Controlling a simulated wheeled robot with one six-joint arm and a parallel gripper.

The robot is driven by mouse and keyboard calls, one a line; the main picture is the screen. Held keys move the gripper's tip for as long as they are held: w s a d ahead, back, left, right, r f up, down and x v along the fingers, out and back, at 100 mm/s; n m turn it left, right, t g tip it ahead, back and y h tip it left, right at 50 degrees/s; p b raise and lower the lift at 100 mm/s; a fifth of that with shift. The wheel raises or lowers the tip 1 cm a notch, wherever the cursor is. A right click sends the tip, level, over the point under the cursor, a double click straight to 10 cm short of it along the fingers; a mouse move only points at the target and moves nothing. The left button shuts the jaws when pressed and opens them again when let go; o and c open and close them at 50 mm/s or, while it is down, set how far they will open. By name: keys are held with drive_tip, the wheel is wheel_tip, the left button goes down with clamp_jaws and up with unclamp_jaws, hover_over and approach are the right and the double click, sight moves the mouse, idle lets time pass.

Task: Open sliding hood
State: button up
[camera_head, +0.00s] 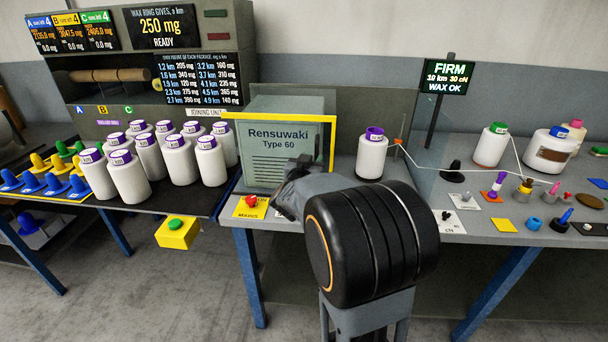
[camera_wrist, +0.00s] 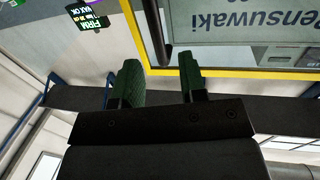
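The clear sliding hood with its yellow edge frame (camera_head: 280,117) stands at the grey machine lettered "Rensuwaki Type 60" (camera_head: 282,140) in the head view. The yellow runs along the top and down the right side. In the wrist view the yellow frame (camera_wrist: 235,72) and part of the lettering show upside down. A dark round bar (camera_wrist: 156,30), seemingly the hood's handle, ends at the gap between my fingers. My gripper (camera_wrist: 160,80) is open, its two green-padded fingers apart. I cannot tell whether the bar lies between them or beyond. In the head view my arm hides the fingers.
White bobbins (camera_head: 178,160) crowd the dark table on the left. One bobbin (camera_head: 372,155) stands right of the machine, with thread running right from an orange guide (camera_head: 398,142). A red knob (camera_head: 251,201) on a yellow plate sits at the front edge. A sign (camera_head: 448,77) reads FIRM.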

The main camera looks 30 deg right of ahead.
drive_tip(key=v, duration=0.8)
drive_tip(key=shift+a, duration=0.1)
drive_tip(key=w+a+f+n+t+y, duration=0.1)
drive_tip(key=w+a+f+n+y, duration=0.25)
drive_tip(key=a+f+y, duration=0.4)
drive_tip(key=s+a+n+g+y+p, duration=0.4)
drive_tip(key=s+a+y, duration=0.25)
drive_tip(key=a, duration=0.25)
drive_tip(key=s+r+n+g+p, duration=0.3)
drive_tip(key=s+r, duration=0.4)
drive_tip(key=s, duration=0.4)
drive_tip(key=g+p, duration=0.1)
drive_tip(key=p, duration=0.1)
drive_tip(key=shift+s+a+r+g+p, duration=0.2)
drive_tip(key=shift+s+a+g+p, duration=0.1)
drive_tip(key=shift+g+p, duration=0.1)
